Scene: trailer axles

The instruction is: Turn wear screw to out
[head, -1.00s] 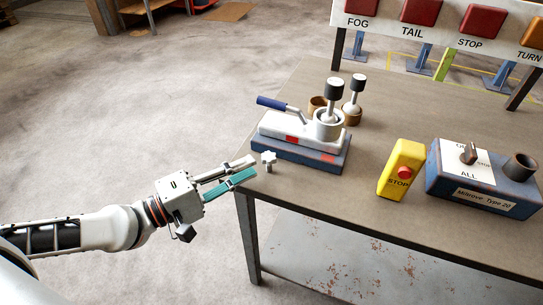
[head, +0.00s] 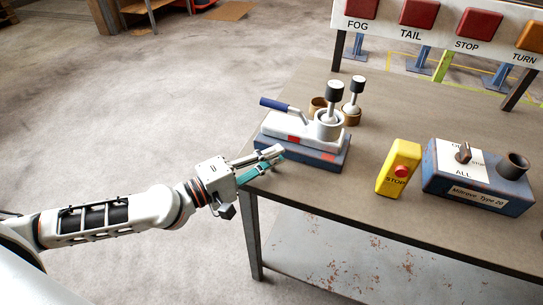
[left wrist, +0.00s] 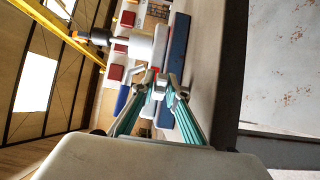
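The wear screw is a small pale star-shaped knob (left wrist: 160,86) at the near left end of the brake unit. The unit is a white body (head: 300,135) on a blue base (head: 318,163), with a blue-handled lever. My left gripper (head: 276,155) reaches in from the left over the table corner. Its teal-padded fingers converge around the knob in the left wrist view and appear shut on it. The fingers hide most of the knob in the head view, so its turned position cannot be read. My right gripper is out of view.
A yellow stop box (head: 399,170) and a blue selector box (head: 480,180) stand to the right on the table (head: 380,110). A labelled button panel (head: 440,25) is behind. Floor left of the table is clear.

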